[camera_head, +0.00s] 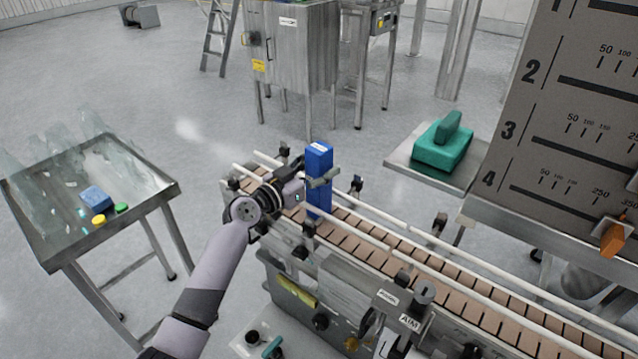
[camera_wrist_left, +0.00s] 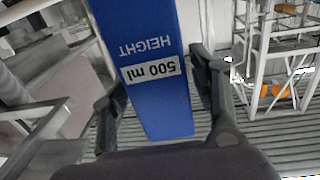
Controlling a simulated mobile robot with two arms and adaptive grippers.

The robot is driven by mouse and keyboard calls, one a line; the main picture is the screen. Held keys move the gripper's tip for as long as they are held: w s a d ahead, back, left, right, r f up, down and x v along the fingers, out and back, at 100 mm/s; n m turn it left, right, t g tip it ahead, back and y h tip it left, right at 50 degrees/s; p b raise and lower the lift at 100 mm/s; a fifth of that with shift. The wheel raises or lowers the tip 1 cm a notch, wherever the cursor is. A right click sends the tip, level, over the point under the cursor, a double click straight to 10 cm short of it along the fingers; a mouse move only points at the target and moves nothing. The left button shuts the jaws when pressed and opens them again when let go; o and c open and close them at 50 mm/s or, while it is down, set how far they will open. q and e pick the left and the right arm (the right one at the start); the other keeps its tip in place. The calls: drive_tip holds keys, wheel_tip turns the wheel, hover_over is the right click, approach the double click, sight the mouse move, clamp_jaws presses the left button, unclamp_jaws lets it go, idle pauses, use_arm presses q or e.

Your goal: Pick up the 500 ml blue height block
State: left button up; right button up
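The blue height block (camera_head: 318,180) is a tall blue bar standing upright at the far left end of the conveyor. In the left wrist view the block (camera_wrist_left: 158,95) shows an upside-down label reading "500 ml" and "HEIGHT". My left gripper (camera_head: 308,179) reaches it from the left, with one finger on each side of its upper half. Whether the block's foot touches the belt is not clear. My right gripper is not in view.
The conveyor (camera_head: 455,272) runs to the lower right between white guide rails. A metal side table (camera_head: 140,195) at left holds a small blue block (camera_head: 96,198) and coloured caps. A green object (camera_head: 442,150) lies on a shelf beside the grey scale panel (camera_head: 575,110).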

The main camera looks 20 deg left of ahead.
use_arm(q)
clamp_jaws()
idle(0.5)
